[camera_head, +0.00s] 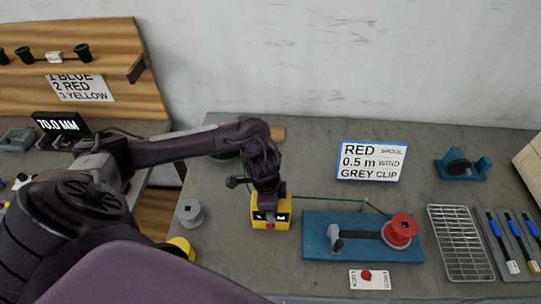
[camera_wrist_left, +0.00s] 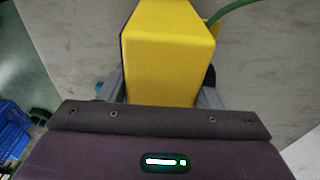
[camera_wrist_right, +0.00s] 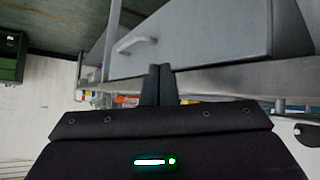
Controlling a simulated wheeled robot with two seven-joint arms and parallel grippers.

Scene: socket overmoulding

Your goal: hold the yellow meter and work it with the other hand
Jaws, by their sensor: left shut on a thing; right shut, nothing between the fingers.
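The yellow meter (camera_head: 271,212) sits on the grey table with a dark display on its front. A green cable runs from it toward the blue winding base (camera_head: 320,222). My left gripper (camera_head: 267,190) reaches down on it from above and is shut on it. In the left wrist view the meter (camera_wrist_left: 168,55) fills the space between the two fingers. My right gripper is outside the head view. In the right wrist view my right gripper (camera_wrist_right: 158,75) is shut and empty, with a grey drawer front behind it.
A red spool (camera_head: 400,230) stands on the blue base. A sign (camera_head: 371,161) reads RED, 0.5 m, GREY CLIP. A wire tray (camera_head: 461,243) lies to the right. A grey spool (camera_head: 189,212) stands left of the meter.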

